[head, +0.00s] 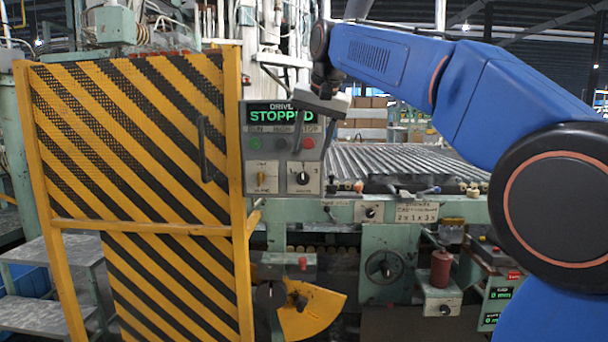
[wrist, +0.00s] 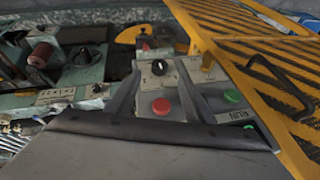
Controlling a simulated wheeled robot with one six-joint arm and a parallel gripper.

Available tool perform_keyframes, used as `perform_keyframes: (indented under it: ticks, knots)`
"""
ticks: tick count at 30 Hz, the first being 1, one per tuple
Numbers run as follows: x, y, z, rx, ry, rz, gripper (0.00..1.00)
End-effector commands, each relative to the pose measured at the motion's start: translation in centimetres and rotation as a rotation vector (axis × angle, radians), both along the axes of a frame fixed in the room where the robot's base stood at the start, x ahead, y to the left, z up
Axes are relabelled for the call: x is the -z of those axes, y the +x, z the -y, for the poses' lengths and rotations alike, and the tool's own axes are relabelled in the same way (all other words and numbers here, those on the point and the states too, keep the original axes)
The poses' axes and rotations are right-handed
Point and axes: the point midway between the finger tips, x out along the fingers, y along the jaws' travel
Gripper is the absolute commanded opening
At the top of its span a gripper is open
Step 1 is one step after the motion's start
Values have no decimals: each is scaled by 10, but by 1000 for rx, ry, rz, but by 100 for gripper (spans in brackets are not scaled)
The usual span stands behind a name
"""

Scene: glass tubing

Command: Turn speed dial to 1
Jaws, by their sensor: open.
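The speed dial (head: 303,178) looks like the black round knob on a white plate at the lower right of the grey control panel (head: 231,150). The marks around it are too small to read surely, and I cannot tell its setting. In the wrist view the dial (wrist: 160,67) shows between the fingertips of my gripper (wrist: 157,72). The fingers are spread and empty. In the head view my gripper (head: 322,103) is at the panel's upper right, above the dial and seemingly in front of the panel. I see no contact with the dial.
The panel display (head: 281,115) reads STOPPED. Below it are a green button (head: 255,144), a dark button and a red button (head: 308,143). A yellow selector (head: 261,178) sits left of the dial. A striped yellow guard door (head: 130,150) with a handle stands close left.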

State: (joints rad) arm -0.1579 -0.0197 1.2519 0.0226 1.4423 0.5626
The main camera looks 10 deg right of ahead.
Motion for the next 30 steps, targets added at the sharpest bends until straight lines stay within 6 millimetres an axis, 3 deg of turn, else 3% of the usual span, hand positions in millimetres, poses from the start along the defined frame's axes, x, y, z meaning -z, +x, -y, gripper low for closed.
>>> perform_keyframes:
  ticks: [9, 15, 29, 30]
  knots:
    - [51, 24, -5, 0, 0, -2, 48]
    - [72, 36, -8, 0, -1, -1, 48]
    - [82, 40, -8, 0, 0, 0, 48]
    - [82, 40, -8, 0, 0, 0, 41]
